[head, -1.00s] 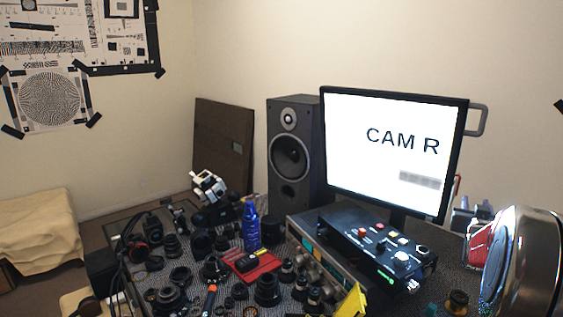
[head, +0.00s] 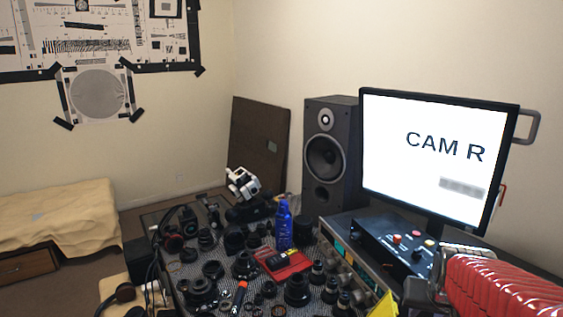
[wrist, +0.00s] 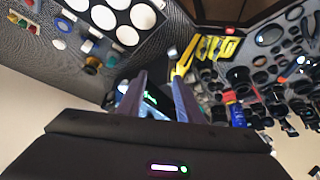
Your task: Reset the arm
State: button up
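My gripper (wrist: 158,95) shows in the wrist view as two dark fingers with a clear gap between them. It is open and I see nothing held in it. A dark panel with a small green glow shows beyond the fingers. In the head view a red ribbed part with a metal end (head: 512,288) fills the lower right corner, seemingly part of my arm. My fingers cannot be made out there.
A bench with many dark lenses, a blue bottle (head: 283,226) and a red tray (head: 284,266) lies in front. A control box (head: 392,246), a monitor (head: 437,150) and a speaker (head: 331,152) stand behind and right. A cloth-covered box (head: 65,215) is at left.

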jog(key=s+a+r+n+y, duration=0.1)
jog(key=s+a, duration=0.4)
jog(key=a, duration=0.5)
jog(key=s+a+r+n+y, duration=0.1)
jog(key=s+a+r+n, duration=0.2)
jog(key=s+a, duration=0.3)
jog(key=a+n, duration=0.1)
jog(key=a, duration=0.2)
jog(key=shift+a+y, duration=0.4)
jog(key=shift+s, duration=0.1)
jog(key=shift+s, duration=0.1)
